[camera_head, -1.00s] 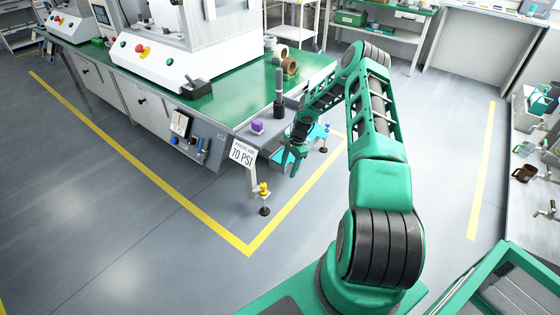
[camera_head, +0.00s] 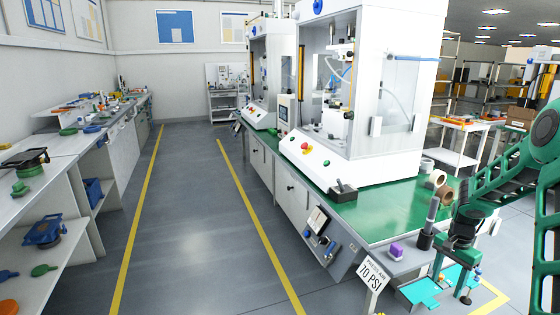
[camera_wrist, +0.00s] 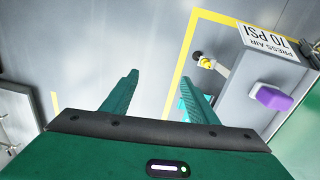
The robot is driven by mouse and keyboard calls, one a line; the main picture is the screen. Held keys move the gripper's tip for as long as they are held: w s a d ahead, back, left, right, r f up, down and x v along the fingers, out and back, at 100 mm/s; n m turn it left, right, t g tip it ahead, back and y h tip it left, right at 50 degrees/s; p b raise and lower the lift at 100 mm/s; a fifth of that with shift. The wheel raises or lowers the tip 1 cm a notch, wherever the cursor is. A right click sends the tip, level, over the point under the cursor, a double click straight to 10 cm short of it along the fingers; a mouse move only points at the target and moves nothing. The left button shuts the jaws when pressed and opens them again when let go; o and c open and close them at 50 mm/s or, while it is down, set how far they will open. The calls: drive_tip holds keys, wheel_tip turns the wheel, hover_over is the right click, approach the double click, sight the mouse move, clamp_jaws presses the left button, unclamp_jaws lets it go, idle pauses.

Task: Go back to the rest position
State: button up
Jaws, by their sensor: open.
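My gripper (camera_wrist: 160,98) is open in the wrist view. Its two green fingers are apart with only bare floor between them. In the head view my arm comes in from the right edge, and my gripper (camera_head: 448,270) points down beside the end of the green-topped press bench (camera_head: 385,215). The fingertips are small there and hard to make out. Nothing shows held in it.
A "PRESS AIR 70 PSI" sign (camera_head: 372,280) hangs nearby. Teal trays (camera_head: 425,290) lie low beside the gripper. The aisle (camera_head: 190,220) on the left is clear.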

drive_tip(key=s+a+r+n+h, duration=0.1)
drive_tip(key=s+a+r+n, duration=0.1)
drive_tip(key=s+r, duration=0.7)
drive_tip(key=s+a+r+n, duration=0.2)
drive_tip(key=s+a+r, duration=0.1)
drive_tip(key=s+r, duration=0.6)
drive_tip(key=s+a+r+n, duration=0.1)
drive_tip(key=s+a, duration=0.3)
drive_tip(key=s, duration=0.5)
drive_tip(key=s+a+r+n+y, duration=0.1)
drive_tip(key=s+a+r, duration=0.2)
drive_tip(key=s, duration=0.5)
drive_tip(key=shift+s+a+r+n+t, duration=0.25)
drive_tip(key=shift+s+a+n+t, duration=0.05)
drive_tip(key=shift+s+a+n, duration=0.1)
